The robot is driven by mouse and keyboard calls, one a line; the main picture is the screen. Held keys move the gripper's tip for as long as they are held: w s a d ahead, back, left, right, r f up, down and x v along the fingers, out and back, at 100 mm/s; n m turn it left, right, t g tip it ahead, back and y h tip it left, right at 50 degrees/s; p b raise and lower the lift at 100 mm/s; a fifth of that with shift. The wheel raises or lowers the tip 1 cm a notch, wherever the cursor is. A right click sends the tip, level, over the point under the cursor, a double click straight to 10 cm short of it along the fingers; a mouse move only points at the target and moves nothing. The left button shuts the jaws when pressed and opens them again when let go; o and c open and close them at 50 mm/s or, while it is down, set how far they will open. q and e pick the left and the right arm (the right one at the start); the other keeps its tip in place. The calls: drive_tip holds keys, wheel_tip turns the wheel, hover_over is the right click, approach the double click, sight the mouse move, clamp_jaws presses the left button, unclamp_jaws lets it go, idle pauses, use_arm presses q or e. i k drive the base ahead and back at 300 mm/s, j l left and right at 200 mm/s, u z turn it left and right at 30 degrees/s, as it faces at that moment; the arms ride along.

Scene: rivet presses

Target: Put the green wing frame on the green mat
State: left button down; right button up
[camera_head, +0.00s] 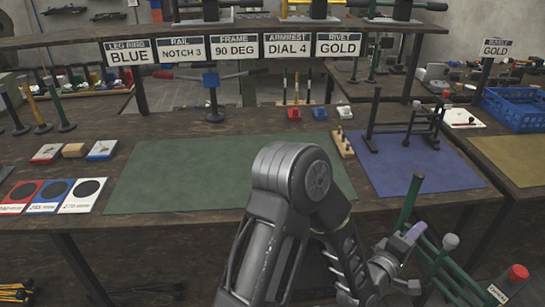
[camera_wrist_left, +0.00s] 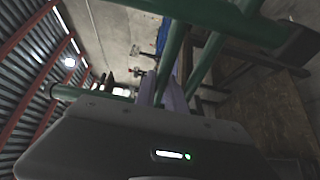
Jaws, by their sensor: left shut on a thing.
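The green wing frame (camera_head: 410,202) is made of green tubes with a grey knob, at the lower right of the head view, in front of the table's near edge. My left gripper (camera_head: 408,236) is shut on one of its tubes. In the left wrist view the green tubes (camera_wrist_left: 172,48) pass close by the purplish fingers of my left gripper (camera_wrist_left: 170,90). My arm and the picture edge hide part of the frame. The green mat (camera_head: 190,168) lies flat on the table, left of the gripper; my arm covers its right part. My right gripper is not in view.
A blue mat (camera_head: 415,180) with a dark frame (camera_head: 385,135) on it lies right of the green mat. A small wooden block with pegs (camera_head: 342,145) stands between them. Coloured cards (camera_head: 52,195) lie at the left. A red button (camera_head: 517,272) is at the lower right. The green mat's visible surface is clear.

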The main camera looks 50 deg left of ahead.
sight(233, 162)
drive_tip(key=k+j, duration=0.3)
drive_tip(key=j, duration=0.15)
drive_tip(key=k+j, duration=0.3)
drive_tip(key=j, duration=0.15)
drive_tip(key=k+j, duration=0.35)
